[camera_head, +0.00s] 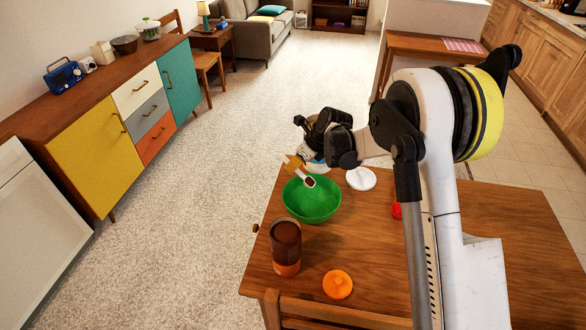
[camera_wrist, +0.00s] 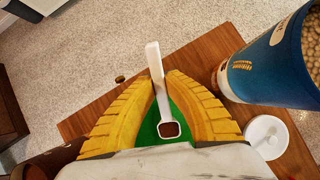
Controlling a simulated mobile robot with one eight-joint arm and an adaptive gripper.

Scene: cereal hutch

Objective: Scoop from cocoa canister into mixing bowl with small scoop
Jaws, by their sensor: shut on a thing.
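My gripper (camera_head: 296,165) is shut on the handle of a small white scoop (camera_head: 309,181). The scoop's cup holds dark brown powder, seen in the wrist view (camera_wrist: 169,130). The scoop is above the green mixing bowl (camera_head: 312,205), near its back rim in the head view. The bowl's visible inside looks empty.
An orange lid (camera_head: 338,285) lies right of the canister. A white lid (camera_head: 361,179) lies right of the bowl. A blue canister of cereal (camera_wrist: 268,68) stands close to my gripper. A red object (camera_head: 397,210) is partly hidden by my arm. A chair back (camera_head: 330,312) borders the front edge.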

